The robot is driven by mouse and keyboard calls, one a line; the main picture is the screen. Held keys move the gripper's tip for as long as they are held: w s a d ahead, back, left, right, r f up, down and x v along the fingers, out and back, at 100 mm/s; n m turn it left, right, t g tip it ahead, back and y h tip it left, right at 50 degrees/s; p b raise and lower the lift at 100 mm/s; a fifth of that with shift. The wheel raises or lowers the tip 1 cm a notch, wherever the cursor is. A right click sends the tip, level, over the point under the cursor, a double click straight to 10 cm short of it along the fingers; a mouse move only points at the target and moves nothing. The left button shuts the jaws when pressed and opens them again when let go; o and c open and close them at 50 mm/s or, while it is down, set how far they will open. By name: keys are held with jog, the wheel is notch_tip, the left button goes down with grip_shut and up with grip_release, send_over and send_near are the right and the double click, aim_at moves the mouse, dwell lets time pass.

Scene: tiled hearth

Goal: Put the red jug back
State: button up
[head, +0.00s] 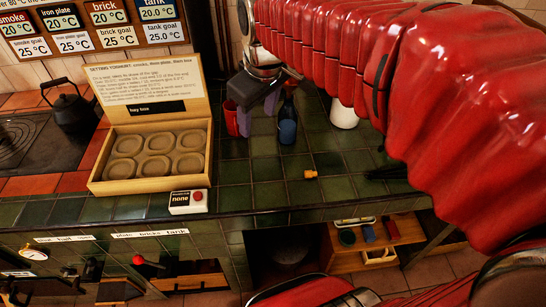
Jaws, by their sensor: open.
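A red vessel (231,119), which looks like the red jug, stands on the green tiled top in the head view, left of centre. It is small in the picture and partly hidden by my gripper. My gripper (257,112) hangs down over the tiles with two purple-grey fingers apart, open and with nothing seen between them. The red vessel is just left of the left finger; I cannot tell whether they touch.
A dark blue vessel (287,129) stands close to the gripper's right, and a white pot (344,113) farther right. An orange piece (310,174) lies near the front edge.

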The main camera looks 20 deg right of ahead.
jog(key=s+f+m+t, duration=0.1)
jog(key=s+f+m, duration=0.1)
jog(key=s, duration=0.5)
jog(key=s+f+m+t, duration=0.1)
jog(key=s+f+m, duration=0.2)
jog(key=s, duration=0.4)
jog(key=shift+s+m, duration=0.3)
dwell(0.7)
